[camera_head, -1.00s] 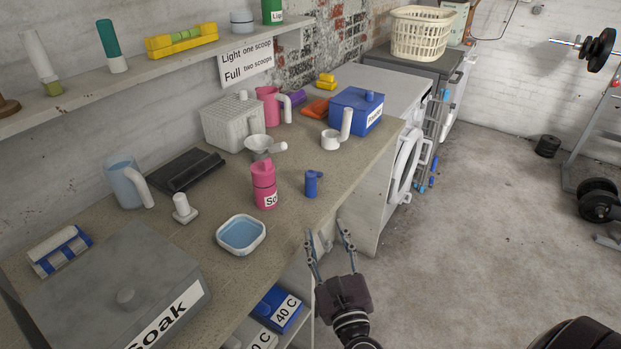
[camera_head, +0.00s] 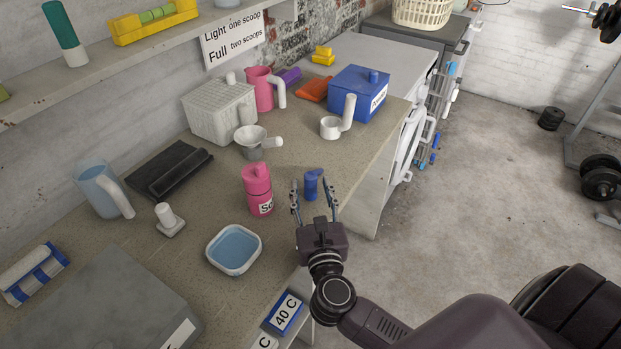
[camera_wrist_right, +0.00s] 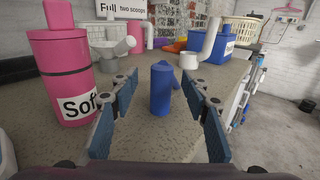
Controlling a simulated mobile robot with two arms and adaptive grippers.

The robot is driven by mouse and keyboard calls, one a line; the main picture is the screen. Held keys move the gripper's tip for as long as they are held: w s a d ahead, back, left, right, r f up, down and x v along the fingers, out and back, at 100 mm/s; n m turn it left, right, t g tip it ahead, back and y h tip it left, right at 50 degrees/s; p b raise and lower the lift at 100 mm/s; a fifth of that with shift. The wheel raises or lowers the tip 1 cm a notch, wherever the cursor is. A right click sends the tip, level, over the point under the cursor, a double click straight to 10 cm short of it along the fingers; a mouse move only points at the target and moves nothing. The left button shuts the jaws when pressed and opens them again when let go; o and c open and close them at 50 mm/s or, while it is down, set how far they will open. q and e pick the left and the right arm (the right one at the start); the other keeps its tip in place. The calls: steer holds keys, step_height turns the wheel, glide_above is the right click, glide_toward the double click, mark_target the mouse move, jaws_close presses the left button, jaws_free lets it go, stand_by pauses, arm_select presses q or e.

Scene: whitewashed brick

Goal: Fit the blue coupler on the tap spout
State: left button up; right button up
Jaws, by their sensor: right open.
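The blue coupler (camera_head: 311,184) is a short blue cylinder with a side piece. It stands upright near the front edge of the worktop, right of the pink bottle. My right gripper (camera_head: 315,198) is open and empty just in front of it, with one finger to each side. In the right wrist view the coupler (camera_wrist_right: 162,90) stands ahead between the two open fingers (camera_wrist_right: 160,112), apart from both. I cannot make out the tap spout for certain in these views. My left gripper is not in view.
A pink bottle (camera_head: 258,190) stands left of my right gripper. A tray of blue liquid (camera_head: 234,249) lies nearer, with a white-handled scoop (camera_head: 331,127) and blue box (camera_head: 358,94) farther back. The worktop's front edge runs along the right.

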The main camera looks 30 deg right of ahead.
mark_target(312, 184)
steer(key=x, duration=0.3)
steer(key=shift+s+d, duration=0.1)
steer(key=shift+d, duration=0.05)
steer(key=shift+w+d, duration=0.1)
steer(key=shift+w, duration=0.2)
steer(key=c, duration=0.3)
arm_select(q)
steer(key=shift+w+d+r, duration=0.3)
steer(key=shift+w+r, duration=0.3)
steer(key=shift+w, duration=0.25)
arm_select(e)
jaws_close()
